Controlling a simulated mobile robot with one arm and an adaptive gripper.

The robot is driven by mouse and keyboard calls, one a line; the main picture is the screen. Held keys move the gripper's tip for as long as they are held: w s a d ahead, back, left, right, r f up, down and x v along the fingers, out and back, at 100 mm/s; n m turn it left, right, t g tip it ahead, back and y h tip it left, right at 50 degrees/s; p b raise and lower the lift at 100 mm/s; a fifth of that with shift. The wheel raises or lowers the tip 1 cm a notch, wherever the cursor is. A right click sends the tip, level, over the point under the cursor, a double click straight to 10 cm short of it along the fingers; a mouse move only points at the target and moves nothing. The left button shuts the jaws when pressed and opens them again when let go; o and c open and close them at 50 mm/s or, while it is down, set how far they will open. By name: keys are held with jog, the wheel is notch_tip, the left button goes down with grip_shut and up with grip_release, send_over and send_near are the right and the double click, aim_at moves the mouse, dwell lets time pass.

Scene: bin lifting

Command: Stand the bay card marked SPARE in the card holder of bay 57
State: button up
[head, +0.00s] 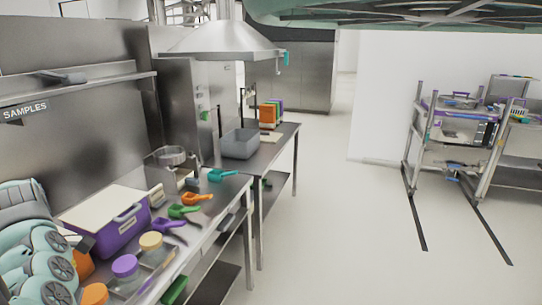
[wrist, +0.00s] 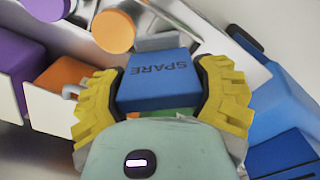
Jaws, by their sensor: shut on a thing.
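The bay card marked SPARE (wrist: 158,84) is a blue block-like piece in the wrist view, its lettering upside down. My gripper (wrist: 160,66) has its two yellow ribbed fingers shut on the card's left and right sides. I cannot make out the card or the fingers in the head view, where only parts of my arm show at lower left. No marking for bay 57 and no card holder can be made out in either view.
The near bench holds a purple bin (head: 118,220), an orange scoop (head: 194,198), a purple-lidded jar (head: 125,266) and a SAMPLES sign (head: 25,109) above. A grey tub (head: 240,144) stands on the farther bench. A cart (head: 458,135) stands right; the middle floor (head: 320,220) is clear.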

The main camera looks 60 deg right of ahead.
jog(key=w+a+r+m, duration=0.2)
jog(key=w+r+m, duration=0.4)
jog(key=r, duration=0.4)
jog(key=a+r+m, duration=0.5)
jog(key=a+r, duration=0.3)
notch_tip(320, 180, up, 36)
jog(key=p, duration=3.5)
jog(key=shift+s+a+p, duration=0.2)
jog(key=shift+p, duration=0.15)
